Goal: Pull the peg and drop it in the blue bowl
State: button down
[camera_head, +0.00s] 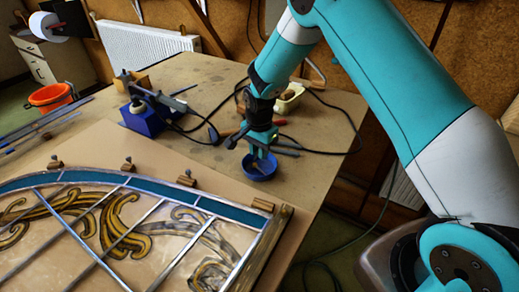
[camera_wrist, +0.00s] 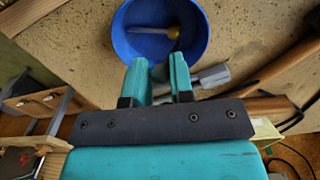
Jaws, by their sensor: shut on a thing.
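The blue bowl (camera_head: 259,171) stands on the table, and it fills the top of the wrist view (camera_wrist: 200,50). My gripper (camera_head: 262,150) points down over the bowl. In the wrist view my two teal fingers (camera_wrist: 159,62) reach the bowl's near rim, with a narrow gap between them. The peg (camera_wrist: 152,31), a grey shaft with a round tan knob, shows against the bowl's inside, just beyond the fingertips. My gripper is shut on the peg; the exact contact is hard to see. I cannot tell whether the peg touches the bowl.
The leaded glass panel (camera_head: 130,235) lies on a board at left, with several small wooden blocks along its edge. A blue soldering-iron stand (camera_head: 143,118) and black cables are behind. A grey-ended tool (camera_wrist: 212,76) lies beside the bowl. Table right of the bowl is mostly clear.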

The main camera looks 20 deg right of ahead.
jog(key=shift+f+b, duration=0.3)
jog(key=shift+f, duration=0.15)
dwell(0.4)
jog(key=c, duration=0.9)
grip_release()
notch_tip(320, 180, up, 17)
jog(key=b, duration=0.4)
jog(key=s+a+r+n+y, duration=0.1)
jog(key=s+a+r+n, duration=0.1)
jog(key=s+n, duration=0.4)
jog(key=s+a+r+n+y, duration=0.1)
jog(key=s+a+n, duration=0.2)
jog(key=s, duration=1.1)
jog(key=s+a+r+n+y, duration=0.2)
jog(key=s+n, duration=0.8)
jog(key=shift+s+a+r, duration=0.35)
